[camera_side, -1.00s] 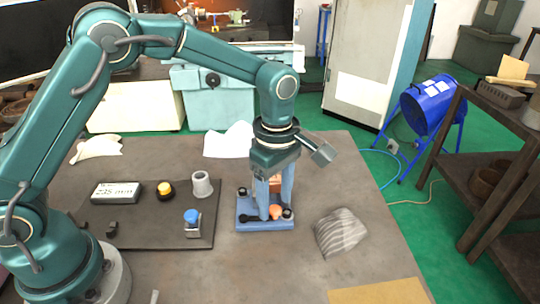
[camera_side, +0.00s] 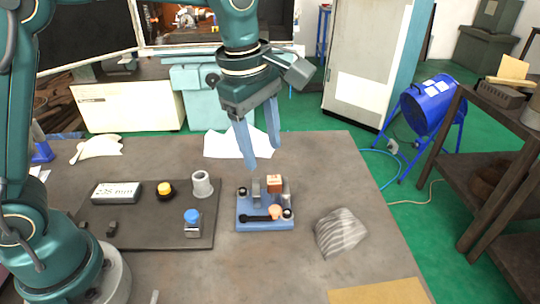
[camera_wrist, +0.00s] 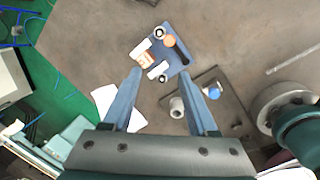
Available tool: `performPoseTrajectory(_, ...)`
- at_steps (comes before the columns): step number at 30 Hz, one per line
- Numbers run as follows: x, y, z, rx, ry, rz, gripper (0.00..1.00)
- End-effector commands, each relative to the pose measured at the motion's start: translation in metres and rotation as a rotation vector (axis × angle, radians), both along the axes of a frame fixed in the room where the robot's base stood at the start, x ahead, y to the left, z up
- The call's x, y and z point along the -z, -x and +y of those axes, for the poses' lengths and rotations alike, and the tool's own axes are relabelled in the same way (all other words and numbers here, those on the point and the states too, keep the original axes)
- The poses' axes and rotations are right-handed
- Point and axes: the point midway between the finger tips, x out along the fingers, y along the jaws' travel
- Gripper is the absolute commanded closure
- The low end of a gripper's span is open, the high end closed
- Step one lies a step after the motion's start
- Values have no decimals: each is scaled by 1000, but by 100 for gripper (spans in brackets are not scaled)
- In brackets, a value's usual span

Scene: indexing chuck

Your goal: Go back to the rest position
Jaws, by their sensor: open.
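My gripper (camera_side: 262,158) is in the air above the table, its two blue fingers apart with nothing between them. It also shows in the wrist view (camera_wrist: 165,98). Below it on the table is a blue indexing chuck base (camera_side: 265,226), with an orange block (camera_side: 274,183) between upright grey jaws, an orange knob (camera_side: 275,211) and a black lever. The chuck also shows in the wrist view (camera_wrist: 182,57). The fingertips are clear of the block and the chuck.
A striped cloth-like lump (camera_side: 341,233) lies to the right. White paper (camera_side: 225,145) lies behind.

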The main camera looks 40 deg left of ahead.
Motion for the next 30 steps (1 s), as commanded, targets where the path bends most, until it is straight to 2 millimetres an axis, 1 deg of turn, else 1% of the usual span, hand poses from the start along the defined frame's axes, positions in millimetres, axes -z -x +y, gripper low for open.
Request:
performPoseTrajectory(1, -15, 8, 7, 20, 1, -40, 41)
performPoseTrajectory(3, -28, 20, 16, 74, -9, -81, 41)
performPoseTrajectory(6, -43, 39, 28, 178, -35, -142, 41)
performPoseTrajectory(9, -52, 61, 38, 305, -78, -200, 41)
performPoseTrajectory(12, -54, 83, 47, 454, -135, -251, 41)
performPoseTrajectory(16, -48, 112, 56, 687, -237, -306, 41)
performPoseTrajectory(18, -40, 127, 60, 838, -305, -324, 41)
performPoseTrajectory(21, -25, 143, 63, 1057, -397, -329, 41)
performPoseTrajectory(24, -10, 153, 63, 1248, -457, -309, 41)
performPoseTrajectory(26, -3, 155, 63, 1341, -476, -290, 41)
performPoseTrajectory(30, -3, 153, 63, 1464, -521, -286, 41)
